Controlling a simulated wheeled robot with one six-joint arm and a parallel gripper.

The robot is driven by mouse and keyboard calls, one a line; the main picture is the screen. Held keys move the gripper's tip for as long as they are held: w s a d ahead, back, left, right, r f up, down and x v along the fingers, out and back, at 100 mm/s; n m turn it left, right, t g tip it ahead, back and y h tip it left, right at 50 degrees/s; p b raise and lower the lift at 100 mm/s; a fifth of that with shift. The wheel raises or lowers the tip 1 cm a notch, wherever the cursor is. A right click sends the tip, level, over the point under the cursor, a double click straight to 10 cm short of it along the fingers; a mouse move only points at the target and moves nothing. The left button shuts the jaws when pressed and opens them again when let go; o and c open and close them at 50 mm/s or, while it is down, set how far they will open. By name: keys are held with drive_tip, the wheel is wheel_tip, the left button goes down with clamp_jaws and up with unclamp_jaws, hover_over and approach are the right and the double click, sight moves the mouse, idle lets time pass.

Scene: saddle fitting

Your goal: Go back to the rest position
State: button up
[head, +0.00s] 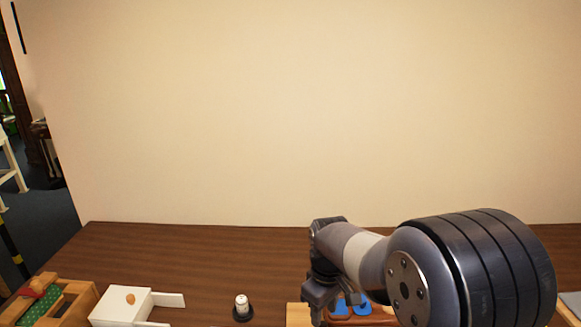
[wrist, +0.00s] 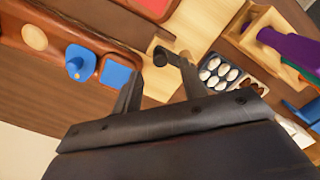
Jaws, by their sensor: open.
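My gripper (wrist: 160,76) shows in the wrist view with its two dark fingers apart. No held thing is visible between them. Past the fingertips lie a light wooden board (wrist: 185,30) and a small dark round-ended part (wrist: 161,56); I cannot tell if a finger touches that part. In the head view my gripper (head: 319,291) points down over the table, at the left end of my arm. A brown tray with blue pieces (head: 351,306) is partly hidden behind my arm.
The wrist view shows a dark tray of white ovals (wrist: 217,72) and a purple piece (wrist: 285,43). The table's back strip is clear.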

sight(323, 323)
wheel_tip(323, 323, down, 5)
drive_tip(key=shift+r, duration=0.15)
drive_tip(key=shift+s+m, duration=0.15)
drive_tip(key=shift+m, duration=0.15)
